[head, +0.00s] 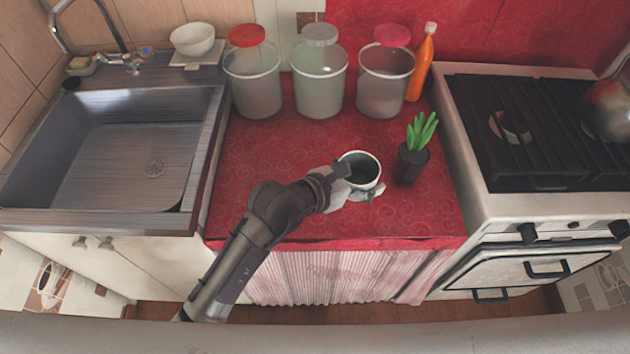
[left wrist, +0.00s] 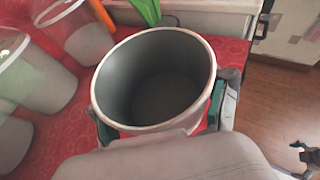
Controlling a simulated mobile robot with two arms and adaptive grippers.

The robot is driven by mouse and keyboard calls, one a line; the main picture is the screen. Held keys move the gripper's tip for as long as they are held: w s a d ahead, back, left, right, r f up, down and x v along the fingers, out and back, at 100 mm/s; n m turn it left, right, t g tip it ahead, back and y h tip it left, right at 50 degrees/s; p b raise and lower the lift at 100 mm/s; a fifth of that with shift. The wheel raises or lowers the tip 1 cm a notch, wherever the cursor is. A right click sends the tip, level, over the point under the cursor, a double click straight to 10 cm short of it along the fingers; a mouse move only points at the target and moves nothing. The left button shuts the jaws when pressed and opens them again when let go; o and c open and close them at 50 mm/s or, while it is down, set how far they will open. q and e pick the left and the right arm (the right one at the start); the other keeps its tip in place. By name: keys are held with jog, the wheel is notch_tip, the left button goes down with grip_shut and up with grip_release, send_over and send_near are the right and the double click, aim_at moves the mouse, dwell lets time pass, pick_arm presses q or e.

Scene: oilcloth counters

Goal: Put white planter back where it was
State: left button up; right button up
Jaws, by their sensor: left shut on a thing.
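The white planter (head: 360,170) is a round pot with a white rim and a dark grey inside, and it is empty. It stands out over the red counter (head: 270,170), left of a small dark pot with a green plant (head: 410,166). My left gripper (head: 362,190) is shut on the planter, with its fingers on the pot's sides. In the left wrist view the planter (left wrist: 155,85) fills the middle, upright or slightly tilted, between the fingers. I cannot tell whether its base touches the counter.
A sink (head: 110,150) is left, a stove (head: 540,130) right. The counter's left part is clear.

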pick_arm(q)
jog(key=shift+d, duration=0.25)
jog(key=w+a+f, duration=0.2)
jog(key=a, duration=0.1)
jog(key=w+a+f, duration=0.2)
jog(key=a, duration=0.1)
jog(key=w+a+f+b, duration=0.1)
jog(key=w+a+f, duration=0.1)
jog(key=a+f, duration=0.1)
jog(key=shift+w, duration=0.4)
jog(key=shift+f+b, duration=0.35)
jog(key=shift+f, duration=1.55)
pick_arm(e)
jog(key=shift+s+f, duration=0.4)
jog(key=shift+f, duration=0.4)
pick_arm(q)
jog(key=shift+f, duration=0.1)
pick_arm(e)
jog(key=shift+f, duration=0.1)
pick_arm(q)
jog(key=o, duration=1.2)
